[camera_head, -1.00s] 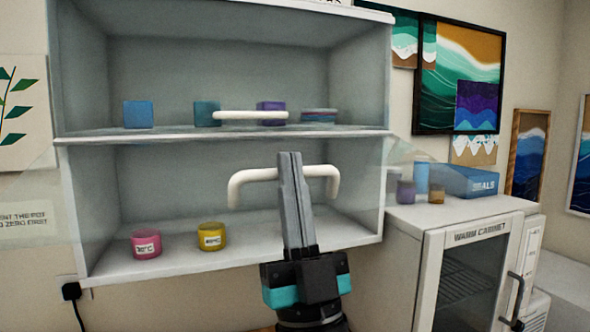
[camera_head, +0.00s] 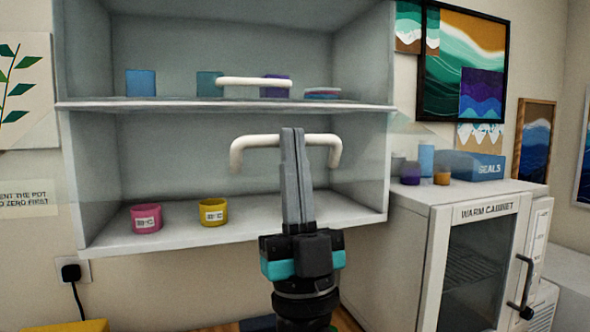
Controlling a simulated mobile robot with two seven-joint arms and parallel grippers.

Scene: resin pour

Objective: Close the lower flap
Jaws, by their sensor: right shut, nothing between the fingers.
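The lower flap is clear and hard to make out. It shows mainly by its white handle (camera_head: 255,141), in front of the lower compartment of the grey wall cabinet (camera_head: 230,106). The flap stands out from the compartment, open, with faint edges beyond both cabinet sides. My right gripper (camera_head: 292,131) points up, shut and empty. Its fingers cross in front of the middle of the handle, tips just above the bar. I cannot tell whether they touch the flap. My left gripper is not in view.
A pink pot (camera_head: 146,218) and a yellow pot (camera_head: 213,211) stand on the lower shelf. Above is another white handle (camera_head: 254,82), with several coloured items behind it. A warm cabinet (camera_head: 486,210) stands at the right, with small containers and a blue box (camera_head: 470,166) on top.

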